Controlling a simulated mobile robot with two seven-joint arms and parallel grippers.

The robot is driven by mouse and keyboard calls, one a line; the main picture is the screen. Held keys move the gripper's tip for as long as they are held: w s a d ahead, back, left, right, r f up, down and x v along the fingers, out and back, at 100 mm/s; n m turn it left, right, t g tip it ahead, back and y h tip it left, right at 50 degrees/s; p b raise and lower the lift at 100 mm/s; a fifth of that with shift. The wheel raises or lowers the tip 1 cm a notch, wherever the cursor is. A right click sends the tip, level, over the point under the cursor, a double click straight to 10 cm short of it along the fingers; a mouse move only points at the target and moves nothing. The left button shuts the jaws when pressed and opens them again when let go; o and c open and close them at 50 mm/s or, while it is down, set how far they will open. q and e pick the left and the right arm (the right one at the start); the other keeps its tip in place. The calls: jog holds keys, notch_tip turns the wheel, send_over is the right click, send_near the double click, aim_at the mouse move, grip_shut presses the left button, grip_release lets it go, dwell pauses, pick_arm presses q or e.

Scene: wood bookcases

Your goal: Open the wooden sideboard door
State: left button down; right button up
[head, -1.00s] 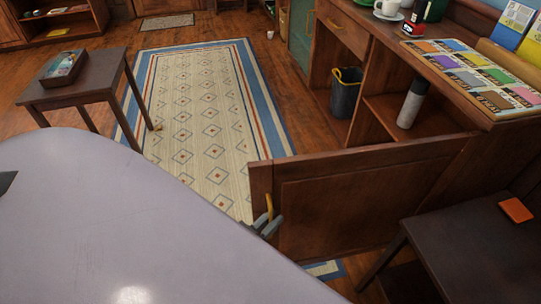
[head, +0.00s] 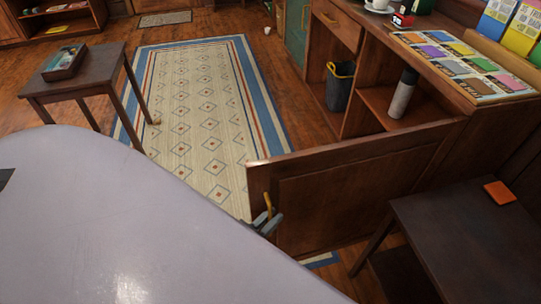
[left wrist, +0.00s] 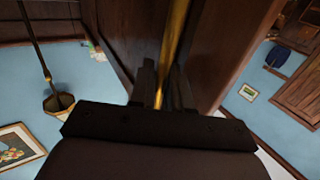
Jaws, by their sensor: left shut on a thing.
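The wooden sideboard door (head: 350,195) stands swung wide open, out from the sideboard (head: 425,130) and across the edge of the rug. Its brass handle (head: 268,204) is near the door's free edge. My left gripper (head: 266,219) is at that handle, low in the head view, partly hidden by my own pale body. In the left wrist view the fingers are shut around the brass handle (left wrist: 172,45), with the dark door panel (left wrist: 225,40) behind. The open compartment shows a grey bottle (head: 403,93) and a dark bin (head: 340,86). My right gripper is not in view.
A dark small table (head: 450,225) with an orange item (head: 499,192) stands close to the door at right. Another small table (head: 85,80) with a tray is at left. The patterned rug (head: 200,110) between is clear.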

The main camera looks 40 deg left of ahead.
pick_arm(q)
jog(key=shift+r, duration=0.1)
jog(key=c, duration=1.3)
grip_release()
jog(key=shift+a, duration=0.1)
jog(key=shift+c, duration=0.2)
jog(key=shift+s, duration=0.1)
jog(key=s, duration=0.7)
jog(key=shift+a, duration=0.25)
jog(key=s+d+r+g+p, duration=0.1)
jog(key=d+r+g+p, duration=0.2)
jog(key=r+p, duration=0.2)
jog(key=s+d+r+m+g+h+p, duration=0.1)
jog(key=d+r+g+p, duration=0.2)
jog(key=r+p, duration=0.3)
jog(key=shift+r+m+g, duration=0.3)
jog(key=shift+r+g, duration=0.05)
jog(key=shift+g, duration=0.45)
